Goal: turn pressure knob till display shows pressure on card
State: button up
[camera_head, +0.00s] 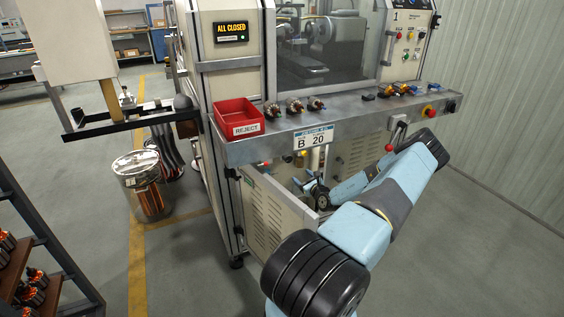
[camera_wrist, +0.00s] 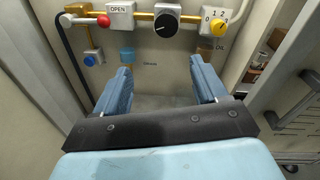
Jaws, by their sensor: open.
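A black round knob (camera_wrist: 166,27) with a light pointer mark sits on a pale plate at the top of the wrist view; it may be the pressure knob. My gripper (camera_wrist: 161,66) is open and empty below it, its two blue fingers apart and not touching it. A card (camera_head: 314,138) reading "B 20" hangs on the front edge of the machine's shelf. A display (camera_head: 231,32) at the upper left of the machine reads "ALL CLOSED" in yellow. I see no readable pressure value.
Beside the black knob are a yellow selector (camera_wrist: 217,25) with numbers, a red-ended handle (camera_wrist: 103,19) by an "OPEN" plate, and a blue knob (camera_wrist: 90,60). Cabinet walls flank the arm. The shelf (camera_head: 360,112) overhead carries a red reject bin (camera_head: 238,112) and several small parts.

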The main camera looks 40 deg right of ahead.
aim_at(289, 160)
jog(key=shift+m+h, duration=0.5)
jog(key=shift+h, duration=0.1)
jog(key=x, duration=1)
jog(key=r+x, duration=0.1)
jog(key=x, duration=0.4)
jog(key=shift+r, duration=0.1)
jog(key=c, duration=1)
jog(key=shift+c, duration=0.2)
